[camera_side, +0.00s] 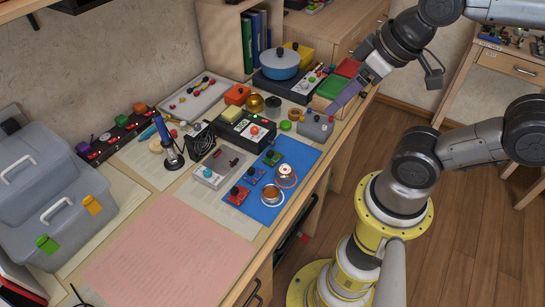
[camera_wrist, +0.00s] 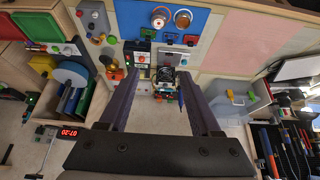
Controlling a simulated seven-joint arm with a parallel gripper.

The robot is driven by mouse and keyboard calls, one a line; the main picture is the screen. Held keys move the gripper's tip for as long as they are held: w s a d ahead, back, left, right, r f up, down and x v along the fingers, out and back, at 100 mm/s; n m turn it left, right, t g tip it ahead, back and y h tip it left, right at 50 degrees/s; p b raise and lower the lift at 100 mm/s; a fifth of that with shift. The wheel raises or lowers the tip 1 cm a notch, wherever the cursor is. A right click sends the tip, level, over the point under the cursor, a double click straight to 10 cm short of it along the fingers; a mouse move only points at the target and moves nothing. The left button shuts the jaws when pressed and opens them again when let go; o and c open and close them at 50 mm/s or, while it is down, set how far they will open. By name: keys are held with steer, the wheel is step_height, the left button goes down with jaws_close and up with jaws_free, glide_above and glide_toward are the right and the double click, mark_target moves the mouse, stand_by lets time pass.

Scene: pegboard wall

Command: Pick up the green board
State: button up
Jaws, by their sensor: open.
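The green board (camera_side: 272,158) is a small board with a dark knob, lying at the far end of the blue mat (camera_side: 262,210). A blue board (camera_side: 254,175) and a red board (camera_side: 238,195) lie in a row with it. In the wrist view the green board (camera_wrist: 148,33) appears small near the top, at the mat's lower edge. My gripper (camera_side: 342,104) is open and empty, above the bench's right end near the bins, well apart from the board. In the wrist view the two fingers of my gripper (camera_wrist: 158,76) stand wide apart.
Two coils (camera_side: 286,176) sit on the mat beside the boards. A grey box (camera_side: 315,126) with knobs and a black meter (camera_side: 245,129) stand beyond the mat. Red and green bins (camera_side: 333,88) are near my gripper. A pink sheet (camera_side: 170,255) lies clear in front.

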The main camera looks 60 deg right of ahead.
steer(key=o, duration=0.5)
steer(key=t, duration=0.1)
glide_above(272, 154)
steer(key=a, duration=0.1)
step_height(272, 154, down, 15)
steer(key=s+f, duration=0.1)
steer(key=f, duration=0.1)
steer(key=s+f+g, duration=0.1)
steer(key=f, duration=0.2)
steer(key=s+f+m+g, duration=0.1)
steer(key=f, duration=0.2)
steer(key=shift+s+d, duration=0.15)
steer(key=shift+d, duration=0.2)
steer(key=shift+x, duration=3.5)
